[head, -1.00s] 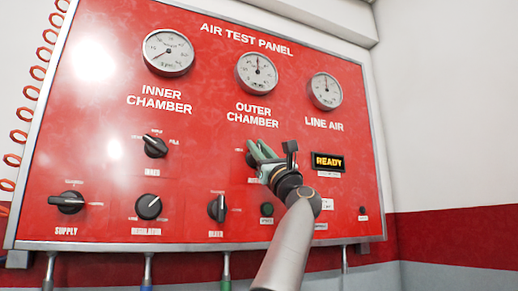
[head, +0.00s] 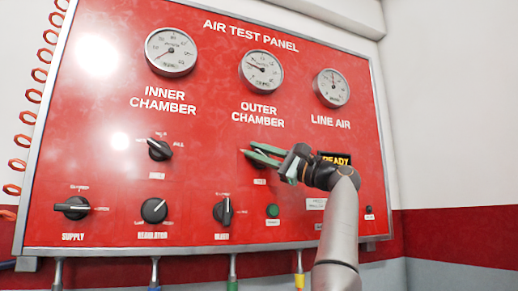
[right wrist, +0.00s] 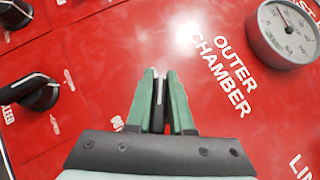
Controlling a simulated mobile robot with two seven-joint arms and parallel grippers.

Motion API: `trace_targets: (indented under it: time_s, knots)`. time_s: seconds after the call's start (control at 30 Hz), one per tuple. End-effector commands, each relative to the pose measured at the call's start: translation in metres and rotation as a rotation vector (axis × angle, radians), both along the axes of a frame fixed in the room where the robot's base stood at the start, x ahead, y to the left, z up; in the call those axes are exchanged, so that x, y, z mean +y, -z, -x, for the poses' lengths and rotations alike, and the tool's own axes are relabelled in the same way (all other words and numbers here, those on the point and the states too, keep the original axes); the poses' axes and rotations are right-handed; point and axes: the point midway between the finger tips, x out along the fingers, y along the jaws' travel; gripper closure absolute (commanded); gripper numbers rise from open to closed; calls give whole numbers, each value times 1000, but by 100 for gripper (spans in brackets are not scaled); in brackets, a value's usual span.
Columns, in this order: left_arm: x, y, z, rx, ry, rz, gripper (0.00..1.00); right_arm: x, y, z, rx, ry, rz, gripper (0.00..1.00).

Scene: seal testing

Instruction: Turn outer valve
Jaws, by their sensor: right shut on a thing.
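The outer valve (right wrist: 158,92) is a dark knob with a white line, below the OUTER CHAMBER label on the red panel. My right gripper (head: 257,156) reaches it from the right in the head view, with its green fingers pointing left. In the right wrist view, the gripper (right wrist: 159,88) is shut on the knob, one finger on each side. The fingers hide most of the knob in the head view. The outer chamber gauge (head: 261,71) has its needle pointing up-left. My left gripper is not in view.
The inner valve knob (head: 160,149) is to the left. The supply (head: 73,208), regulator (head: 154,210) and bleed (head: 223,211) knobs line the lower row. A green button (head: 272,211) sits just below my gripper.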

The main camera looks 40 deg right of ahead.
Motion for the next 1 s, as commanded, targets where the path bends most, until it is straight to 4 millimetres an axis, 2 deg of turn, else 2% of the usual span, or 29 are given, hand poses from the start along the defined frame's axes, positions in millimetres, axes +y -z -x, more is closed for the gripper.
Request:
trace_targets:
  time_s: [0.27,0.7,0.73,1.0]
  knots:
    - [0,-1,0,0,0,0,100,1,2,0,22,-1,67,100]
    - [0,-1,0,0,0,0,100,1,2,0,24,0,77,100]
    - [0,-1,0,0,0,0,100,1,2,0,24,0,77,78]
    - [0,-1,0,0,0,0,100,1,2,-1,23,0,75,50]
